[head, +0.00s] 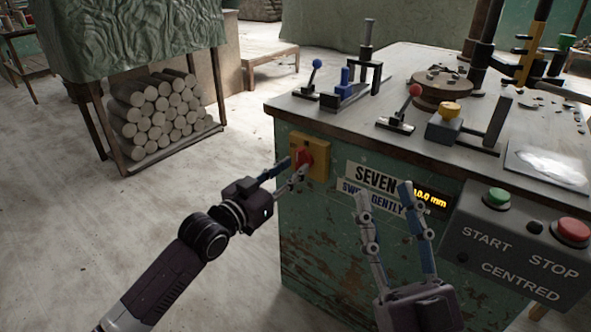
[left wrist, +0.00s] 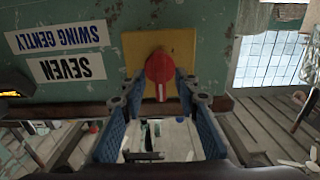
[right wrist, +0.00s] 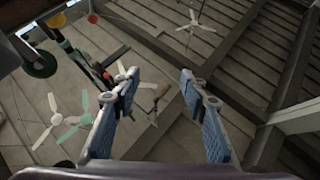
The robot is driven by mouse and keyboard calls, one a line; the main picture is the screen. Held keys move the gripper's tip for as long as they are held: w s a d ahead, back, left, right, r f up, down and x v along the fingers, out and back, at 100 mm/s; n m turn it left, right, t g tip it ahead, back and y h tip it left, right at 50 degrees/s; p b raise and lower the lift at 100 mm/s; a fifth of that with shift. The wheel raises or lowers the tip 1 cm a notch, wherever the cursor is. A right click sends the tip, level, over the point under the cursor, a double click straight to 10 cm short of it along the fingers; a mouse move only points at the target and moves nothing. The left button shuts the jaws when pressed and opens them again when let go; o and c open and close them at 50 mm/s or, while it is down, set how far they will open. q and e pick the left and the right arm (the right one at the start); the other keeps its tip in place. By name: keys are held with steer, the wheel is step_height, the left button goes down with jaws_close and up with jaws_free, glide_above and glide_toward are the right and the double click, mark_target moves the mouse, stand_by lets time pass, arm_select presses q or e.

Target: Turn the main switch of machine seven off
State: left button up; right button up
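The main switch is a red knob (head: 302,157) on a yellow plate (head: 319,160) at the left of the green machine's front, beside a "SEVEN" label (head: 374,176). In the left wrist view, which shows the labels upside down, the red knob (left wrist: 159,67) has a white stripe running towards the bottom of the picture. My left gripper (head: 293,168) is at the knob; its fingers (left wrist: 160,86) are apart, one on each side, with visible gaps to it. My right gripper (head: 392,190) is open and empty in front of the machine's front; its wrist view shows only ceiling between the fingers.
A grey box with a green START button (head: 497,198) and a red STOP button (head: 572,231) is right of my right gripper. A blue-knobbed lever (head: 315,66) and a red-knobbed lever (head: 414,91) stand on the machine top. A rack of clay rolls (head: 155,110) stands left; the floor between is clear.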

arm_select(q)
steer(key=shift+x, duration=0.95)
arm_select(e)
steer(key=shift+s+d+r+t+y, duration=0.1)
steer(key=shift+s+r+t+y, duration=0.3)
steer(key=shift+s+r+t, duration=0.55)
steer(key=shift+s+r, duration=0.1)
steer(key=shift+r, duration=0.1)
arm_select(q)
jaws_close()
